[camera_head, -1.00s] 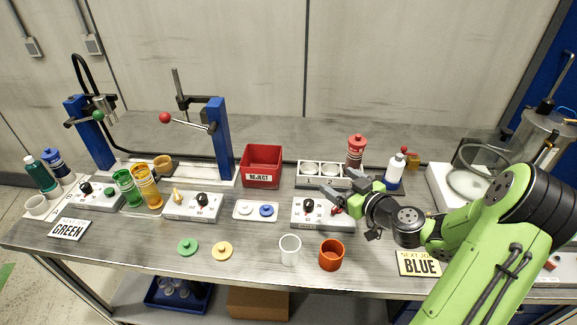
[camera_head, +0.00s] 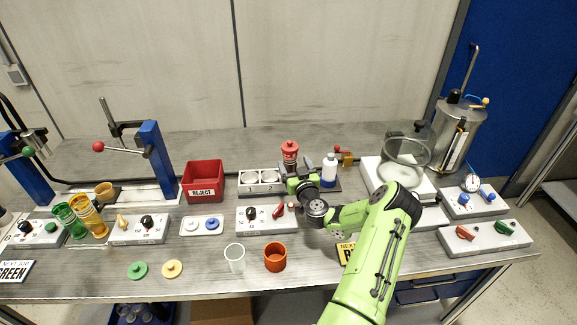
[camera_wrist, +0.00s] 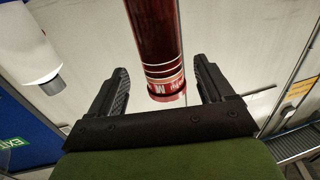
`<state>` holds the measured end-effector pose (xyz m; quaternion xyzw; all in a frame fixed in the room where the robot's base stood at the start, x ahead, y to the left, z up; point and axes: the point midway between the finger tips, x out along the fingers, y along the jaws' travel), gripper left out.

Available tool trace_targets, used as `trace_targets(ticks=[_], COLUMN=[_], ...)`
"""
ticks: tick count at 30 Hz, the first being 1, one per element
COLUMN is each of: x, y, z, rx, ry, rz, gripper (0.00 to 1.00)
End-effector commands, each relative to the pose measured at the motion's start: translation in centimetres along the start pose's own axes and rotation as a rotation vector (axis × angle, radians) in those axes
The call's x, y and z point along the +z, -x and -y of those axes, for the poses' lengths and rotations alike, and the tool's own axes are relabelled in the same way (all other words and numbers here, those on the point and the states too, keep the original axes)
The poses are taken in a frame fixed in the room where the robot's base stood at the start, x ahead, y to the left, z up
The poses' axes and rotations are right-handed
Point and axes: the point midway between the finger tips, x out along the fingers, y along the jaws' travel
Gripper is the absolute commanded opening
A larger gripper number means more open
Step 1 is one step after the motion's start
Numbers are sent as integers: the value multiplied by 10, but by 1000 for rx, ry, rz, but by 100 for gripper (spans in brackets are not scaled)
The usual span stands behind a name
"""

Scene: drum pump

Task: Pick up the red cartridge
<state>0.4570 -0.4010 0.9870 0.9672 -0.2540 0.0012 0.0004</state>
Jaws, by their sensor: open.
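The red cartridge (camera_head: 289,152) stands upright at the back of the bench, with a bright red top. Its lower part is partly hidden behind my arm in the head view. In the wrist view the dark red cartridge (camera_wrist: 155,35) reaches down between the two fingers, with pale bands near its bright red end. My gripper (camera_wrist: 160,72) is open, one finger on each side of the cartridge, with a visible gap at both sides. In the head view my gripper (camera_head: 297,174) is low in front of the cartridge.
A white bottle (camera_head: 329,170) stands close to the right of the cartridge and also shows in the wrist view (camera_wrist: 30,45). A holder with round seats (camera_head: 262,189) lies to the left. A control box (camera_head: 266,220) sits in front. A red reject bin (camera_head: 204,184) is farther left.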

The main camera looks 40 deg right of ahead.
Motion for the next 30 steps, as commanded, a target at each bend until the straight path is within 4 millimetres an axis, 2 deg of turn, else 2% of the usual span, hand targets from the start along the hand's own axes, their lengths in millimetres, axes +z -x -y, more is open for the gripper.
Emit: trace_targets(ticks=[12, 20, 30], x=[2, 3, 3], y=[-59, -62, -62], z=[2, 2, 2], rx=[2, 1, 0], ry=[-1, -1, 0], rz=[1, 3, 3], gripper=[81, 80, 28])
